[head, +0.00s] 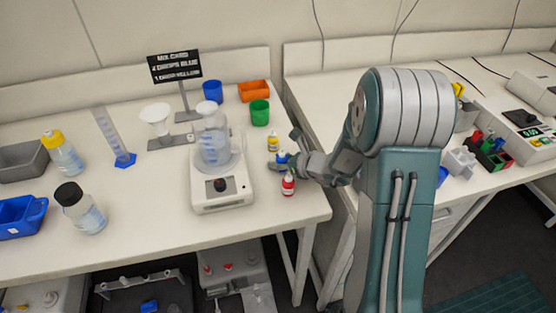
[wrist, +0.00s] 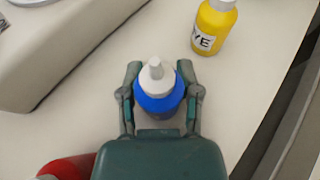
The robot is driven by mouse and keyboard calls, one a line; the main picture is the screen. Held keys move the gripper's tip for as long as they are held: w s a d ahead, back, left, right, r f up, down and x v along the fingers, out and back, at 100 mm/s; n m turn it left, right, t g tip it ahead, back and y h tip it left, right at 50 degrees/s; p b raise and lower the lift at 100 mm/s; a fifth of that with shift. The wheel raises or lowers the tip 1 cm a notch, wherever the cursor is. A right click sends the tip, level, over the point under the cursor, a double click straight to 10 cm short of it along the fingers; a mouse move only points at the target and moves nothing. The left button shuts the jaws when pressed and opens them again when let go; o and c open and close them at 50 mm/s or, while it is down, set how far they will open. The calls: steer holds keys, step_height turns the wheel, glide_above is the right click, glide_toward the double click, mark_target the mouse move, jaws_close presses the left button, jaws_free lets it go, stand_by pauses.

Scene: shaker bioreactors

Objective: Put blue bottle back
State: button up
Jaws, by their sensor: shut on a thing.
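The blue bottle (wrist: 158,104) has a white nozzle cap and stands upright between the fingers of my gripper (wrist: 159,88) in the wrist view. My gripper is shut on it, one finger on each side. In the head view the blue bottle (head: 282,157) shows small at the end of my arm, over the right part of the left table, between a yellow bottle (head: 272,141) and a red bottle (head: 288,185). Whether its base touches the table is hard to tell.
A green cup (head: 260,112), a blue cup (head: 213,91) and an orange tray (head: 254,91) stand behind. The table's right edge and a gap to the right bench are close.

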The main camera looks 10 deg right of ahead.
steer(key=shift+a, duration=0.35)
steer(key=o, duration=1)
steer(key=shift+a, duration=0.1)
steer(key=shift+d, duration=0.25)
